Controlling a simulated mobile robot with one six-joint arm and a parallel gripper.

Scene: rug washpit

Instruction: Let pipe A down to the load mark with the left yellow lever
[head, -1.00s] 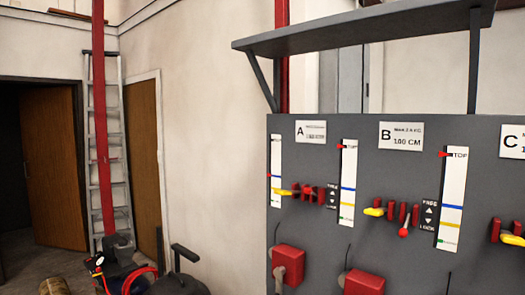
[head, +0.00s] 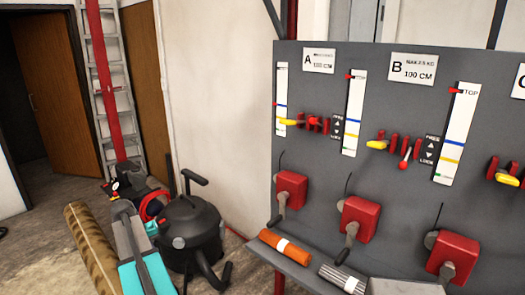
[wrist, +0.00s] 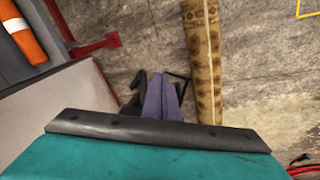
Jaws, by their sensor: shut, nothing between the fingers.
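The left yellow lever (head: 290,122) points left on the grey panel (head: 395,195), below label A (head: 318,60) and beside several red parts (head: 314,124). A narrow white scale (head: 281,98) stands at the panel's left edge, with a small red pointer at its left side. A second white scale (head: 353,112) stands right of the lever, with blue, yellow and green marks; a red pointer sits near its top. My gripper (wrist: 164,78) is shut and empty in the wrist view, above the floor and away from the lever. Pipe A itself cannot be made out.
Section B has its own yellow lever (head: 377,145), and another yellow lever (head: 507,180) is at the right. Red boxes (head: 290,190) with grey handles stick out below. An orange roll (head: 286,247) lies under the panel. A black vacuum (head: 188,235) and rolled rug (head: 90,245) stand left.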

